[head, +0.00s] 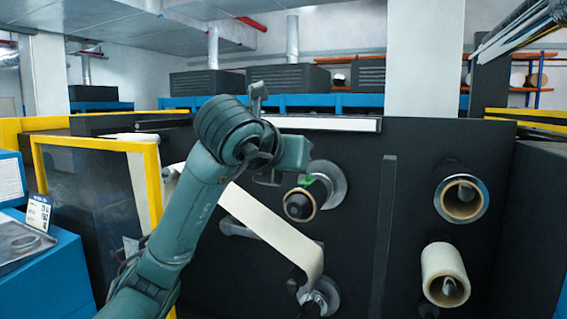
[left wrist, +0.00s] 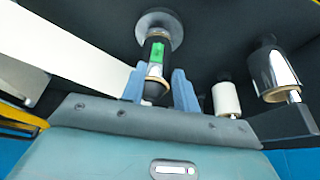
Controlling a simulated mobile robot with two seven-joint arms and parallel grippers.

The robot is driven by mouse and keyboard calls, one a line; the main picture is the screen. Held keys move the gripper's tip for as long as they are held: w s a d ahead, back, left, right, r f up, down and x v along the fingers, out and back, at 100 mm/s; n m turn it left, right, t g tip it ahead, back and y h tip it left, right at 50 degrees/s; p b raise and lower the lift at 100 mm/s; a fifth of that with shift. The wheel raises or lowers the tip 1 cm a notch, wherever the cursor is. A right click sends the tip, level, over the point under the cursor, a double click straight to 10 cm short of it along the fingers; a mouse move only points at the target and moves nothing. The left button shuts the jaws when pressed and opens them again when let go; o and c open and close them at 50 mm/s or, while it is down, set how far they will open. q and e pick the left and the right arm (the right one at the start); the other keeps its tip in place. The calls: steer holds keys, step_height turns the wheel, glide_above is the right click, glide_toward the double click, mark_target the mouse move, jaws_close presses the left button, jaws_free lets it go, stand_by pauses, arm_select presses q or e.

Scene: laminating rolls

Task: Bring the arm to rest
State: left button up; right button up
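My left arm comes in from the lower left in the head view, and its gripper (head: 272,177) is just left of a roll core (head: 301,203) with a green mark on a spindle of the black machine panel. In the left wrist view the two blue fingers (left wrist: 158,78) stand apart. The core (left wrist: 157,62) shows between and beyond them, with visible gaps on both sides, so the fingers do not appear to grip it. In the head view the fingertips are mostly hidden by the wrist. My right gripper is in neither view.
A cream web (head: 270,228) runs down to a lower roller (head: 318,301). Two rolls, an upper one (head: 462,200) and a lower white one (head: 444,272), are on the panel's right. A yellow-framed guard (head: 152,185) stands left, near my arm. A blue cabinet (head: 50,285) is at far left.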

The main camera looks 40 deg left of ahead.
arm_select(q)
steer(key=shift+v, duration=1.75)
